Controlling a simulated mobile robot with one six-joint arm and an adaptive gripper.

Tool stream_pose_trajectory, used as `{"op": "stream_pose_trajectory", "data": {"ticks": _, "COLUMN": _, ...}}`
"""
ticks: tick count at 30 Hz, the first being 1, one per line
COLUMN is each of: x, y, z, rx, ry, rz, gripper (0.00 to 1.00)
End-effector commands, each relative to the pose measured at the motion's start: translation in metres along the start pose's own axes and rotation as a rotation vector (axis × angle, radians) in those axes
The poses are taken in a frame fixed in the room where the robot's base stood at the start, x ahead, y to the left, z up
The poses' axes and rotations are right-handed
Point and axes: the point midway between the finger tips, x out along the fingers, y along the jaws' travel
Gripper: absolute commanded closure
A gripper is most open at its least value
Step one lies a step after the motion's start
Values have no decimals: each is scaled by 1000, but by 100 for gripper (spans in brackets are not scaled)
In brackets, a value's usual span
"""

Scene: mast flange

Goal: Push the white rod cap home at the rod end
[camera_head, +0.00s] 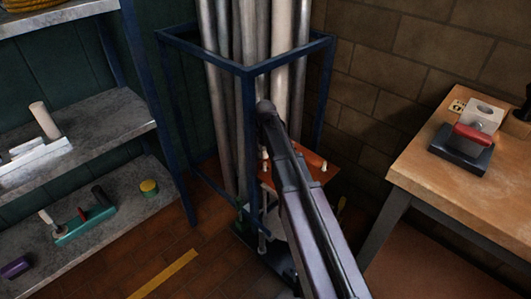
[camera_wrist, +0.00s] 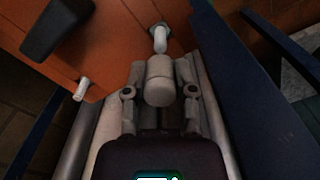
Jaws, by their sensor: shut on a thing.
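In the wrist view my gripper (camera_wrist: 160,70) is shut on the white rod cap (camera_wrist: 160,88), with one finger on each side of it. Just beyond the cap, a slim pale rod end (camera_wrist: 159,42) stands at the edge of an orange plate (camera_wrist: 115,45). The cap and the rod end overlap or nearly touch in the picture; I cannot tell whether the cap is seated. In the head view the orange plate (camera_head: 316,174) shows behind my arm; the gripper and the held cap cannot be made out there.
A second pale peg (camera_wrist: 82,89) and a dark handle (camera_wrist: 57,27) are on the plate. A blue frame (camera_head: 249,140) surrounds tall grey pipes (camera_head: 216,90). Shelves (camera_head: 95,140) stand left and a wooden bench (camera_head: 450,175) right. Open brick floor lies at front left.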

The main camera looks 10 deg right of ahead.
Motion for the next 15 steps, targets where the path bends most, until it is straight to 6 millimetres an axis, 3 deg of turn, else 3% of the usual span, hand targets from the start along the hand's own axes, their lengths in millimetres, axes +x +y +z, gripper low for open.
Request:
{"op": "stream_pose_trajectory", "data": {"ticks": 6, "x": 11, "y": 0, "z": 0, "rx": 0, "ry": 0, "rz": 0, "gripper": 97}}
{"op": "stream_pose_trajectory", "data": {"ticks": 15, "x": 13, "y": 0, "z": 0, "rx": 0, "ry": 0, "rz": 0, "gripper": 97}}
